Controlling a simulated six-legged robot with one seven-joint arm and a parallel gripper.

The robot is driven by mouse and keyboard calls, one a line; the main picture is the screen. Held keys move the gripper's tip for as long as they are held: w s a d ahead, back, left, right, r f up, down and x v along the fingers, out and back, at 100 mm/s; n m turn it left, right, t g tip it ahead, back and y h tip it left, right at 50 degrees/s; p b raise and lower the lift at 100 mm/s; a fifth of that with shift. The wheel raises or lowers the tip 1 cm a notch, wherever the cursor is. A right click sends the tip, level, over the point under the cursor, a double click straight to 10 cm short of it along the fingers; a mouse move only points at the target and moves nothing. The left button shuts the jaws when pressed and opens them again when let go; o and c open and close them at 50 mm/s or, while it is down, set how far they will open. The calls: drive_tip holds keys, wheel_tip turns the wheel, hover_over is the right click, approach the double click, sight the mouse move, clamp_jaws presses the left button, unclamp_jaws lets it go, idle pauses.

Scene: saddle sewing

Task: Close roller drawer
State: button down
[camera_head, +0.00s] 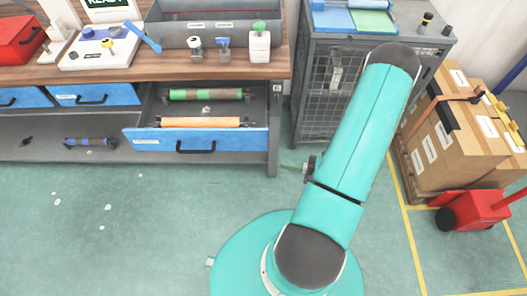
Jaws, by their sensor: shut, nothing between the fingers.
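The roller drawer (171,139) has a blue front with a black handle and stands pulled out below the workbench, left of my arm. My teal arm rises from the bottom middle and bends near the top right. A small dark part with a thin green tip, possibly my gripper (299,166), shows left of the arm, right of the drawer and apart from it. Most of it is hidden behind the arm, so its fingers are not clear.
The wooden workbench (130,66) holds a grey bin, small bottles and a red box. Two other blue drawers (92,94) are shut. A dark roller (90,141) lies on the lower shelf. A grey cage cabinet (322,92) and boxes on a pallet (455,145) stand right.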

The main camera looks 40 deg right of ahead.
sight(260, 115)
drive_tip(key=shift+w+a, duration=0.7)
drive_tip(key=shift+w, duration=1.1)
drive_tip(key=shift+w+a, duration=0.65)
drive_tip(key=shift+w, duration=1.2)
drive_tip(key=shift+w+a, duration=0.7)
drive_tip(key=shift+w, duration=1.1)
drive_tip(key=shift+w, duration=0.1)
drive_tip(key=w+d, duration=0.3)
drive_tip(key=w, duration=0.2)
drive_tip(key=w+d, duration=0.4)
drive_tip(key=w, duration=0.1)
drive_tip(key=w+d, duration=0.4)
drive_tip(key=w, duration=0.1)
drive_tip(key=shift+s+a, duration=0.1)
drive_tip(key=shift+s, duration=0.05)
